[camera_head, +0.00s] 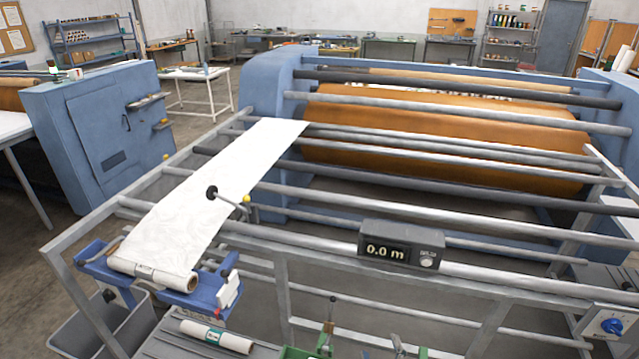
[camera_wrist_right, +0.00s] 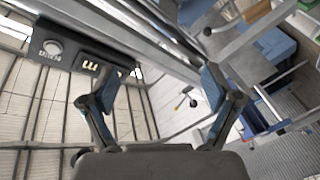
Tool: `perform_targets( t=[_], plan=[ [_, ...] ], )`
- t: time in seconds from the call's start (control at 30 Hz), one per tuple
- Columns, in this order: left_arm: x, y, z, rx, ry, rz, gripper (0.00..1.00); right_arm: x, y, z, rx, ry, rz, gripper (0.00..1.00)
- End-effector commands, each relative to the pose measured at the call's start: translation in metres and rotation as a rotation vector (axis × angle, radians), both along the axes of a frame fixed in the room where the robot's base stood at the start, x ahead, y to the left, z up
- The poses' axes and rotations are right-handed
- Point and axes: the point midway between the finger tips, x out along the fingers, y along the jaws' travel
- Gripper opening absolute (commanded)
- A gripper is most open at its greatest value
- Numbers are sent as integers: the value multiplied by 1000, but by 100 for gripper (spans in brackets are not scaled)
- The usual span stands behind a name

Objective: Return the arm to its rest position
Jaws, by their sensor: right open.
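My right gripper (camera_wrist_right: 161,78) shows in the right wrist view. Its two fingers stand wide apart with nothing between them. Beyond the fingers are rails, a dark counter box (camera_wrist_right: 85,62) and a lever with a dark knob and a yellow tip (camera_wrist_right: 178,107). In the head view I cannot clearly make out the right arm, and my left gripper does not show. There the counter box (camera_head: 402,245) reads 0.0 m on the front rail. A white patterned web (camera_head: 200,200) runs from a roll (camera_head: 160,276) on a blue cradle up over the bars.
The calender's blue frame (camera_head: 275,82) and orange-brown roll (camera_head: 430,135) stand behind several metal bars. A spare roll (camera_head: 217,336) lies on a grey shelf at the bottom. Green clamp-like fixtures (camera_head: 300,352) are beside it. A blue rotary switch (camera_head: 611,326) sits at right.

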Motion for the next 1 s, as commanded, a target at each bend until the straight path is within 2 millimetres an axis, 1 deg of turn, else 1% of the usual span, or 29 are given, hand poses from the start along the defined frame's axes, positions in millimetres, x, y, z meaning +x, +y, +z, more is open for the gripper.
perform_targets(
  t=[0.03,0.07,0.1,0.17,0.2,0.27,0.3,0.37,0.4,0.47,0.5,0.57,0.6,0.67,0.7,0.8,0.87,0.97,1.0],
  plan=[
    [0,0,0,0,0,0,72,-10,-13,-22,53,97,-46,88],
    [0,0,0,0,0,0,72,-17,-20,-35,85,158,-75,88],
    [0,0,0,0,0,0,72,-27,-29,-52,125,239,-111,88],
    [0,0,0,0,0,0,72,-45,-40,-77,184,360,-162,88],
    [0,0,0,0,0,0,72,-58,-46,-93,220,440,-194,88],
    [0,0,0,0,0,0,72,-80,-54,-116,270,558,-239,88],
    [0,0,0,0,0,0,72,-96,-57,-129,301,636,-266,88],
    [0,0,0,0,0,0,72,-120,-61,-147,342,745,-303,88],
    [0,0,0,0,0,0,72,-137,-63,-157,366,814,-325,88],
    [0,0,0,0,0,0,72,-160,-64,-169,398,910,-353,88],
    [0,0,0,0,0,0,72,-175,-64,-176,416,971,-370,88],
    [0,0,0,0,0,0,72,-197,-65,-185,440,1055,-394,88],
    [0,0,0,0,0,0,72,-212,-64,-189,454,1110,-406,88],
    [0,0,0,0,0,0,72,-233,-64,-194,474,1189,-426,88],
    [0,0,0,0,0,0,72,-248,-63,-197,486,1243,-438,88],
    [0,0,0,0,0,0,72,-237,-61,-233,478,1251,-440,88],
    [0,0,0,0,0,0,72,-233,-61,-254,476,1256,-441,88],
    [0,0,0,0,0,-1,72,-230,-60,-291,470,1271,-444,88],
    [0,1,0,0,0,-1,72,-230,-60,-306,468,1276,-444,88]
  ],
)
